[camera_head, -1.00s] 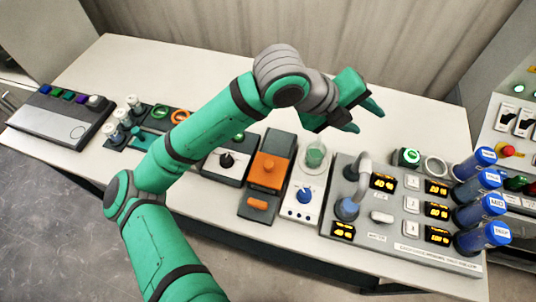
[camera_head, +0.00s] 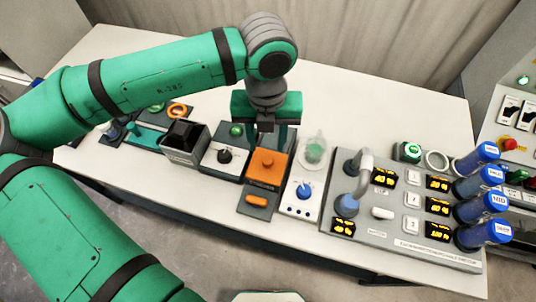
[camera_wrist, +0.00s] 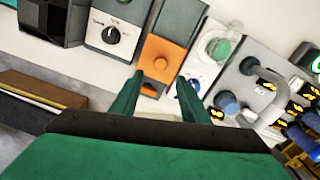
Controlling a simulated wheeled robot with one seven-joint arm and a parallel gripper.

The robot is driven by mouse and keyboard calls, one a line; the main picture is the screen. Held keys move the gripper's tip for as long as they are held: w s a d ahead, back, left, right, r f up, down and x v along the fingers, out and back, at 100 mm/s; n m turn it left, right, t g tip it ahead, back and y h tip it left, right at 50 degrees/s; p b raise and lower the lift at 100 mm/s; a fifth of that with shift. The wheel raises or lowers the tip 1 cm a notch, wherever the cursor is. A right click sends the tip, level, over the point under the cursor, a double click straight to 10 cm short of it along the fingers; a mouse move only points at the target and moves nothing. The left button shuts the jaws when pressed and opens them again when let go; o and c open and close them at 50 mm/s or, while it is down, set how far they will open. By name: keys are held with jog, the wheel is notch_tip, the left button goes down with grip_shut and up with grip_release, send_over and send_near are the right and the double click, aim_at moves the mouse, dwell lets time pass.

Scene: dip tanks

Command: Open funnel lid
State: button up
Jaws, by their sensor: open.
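An orange lid (camera_head: 262,180) with a round orange knob lies on a dark grey box (camera_head: 258,211); it appears closed, and I take it for the funnel lid. A smaller orange part sits on the front of that box. My gripper (camera_head: 266,130) is open and empty, pointing down above the back of the lid in the head view. In the wrist view the orange lid (camera_wrist: 155,70) shows just past the two fingertips of my gripper (camera_wrist: 161,80). Whether a finger touches the lid, I cannot tell.
A glass vessel (camera_head: 314,152) and a blue-knob unit (camera_head: 302,195) stand close to the right. A white box with a black knob (camera_head: 224,157) and an open black bin (camera_head: 184,143) stand to the left. The tap panel (camera_head: 392,225) is further right; the bench behind is bare.

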aim_at(268, 160)
notch_tip(268, 160, down, 8)
jog(key=shift+w+d+f, duration=0.1)
jog(key=shift+f, duration=0.05)
jog(key=shift+c, duration=0.2)
grip_shut()
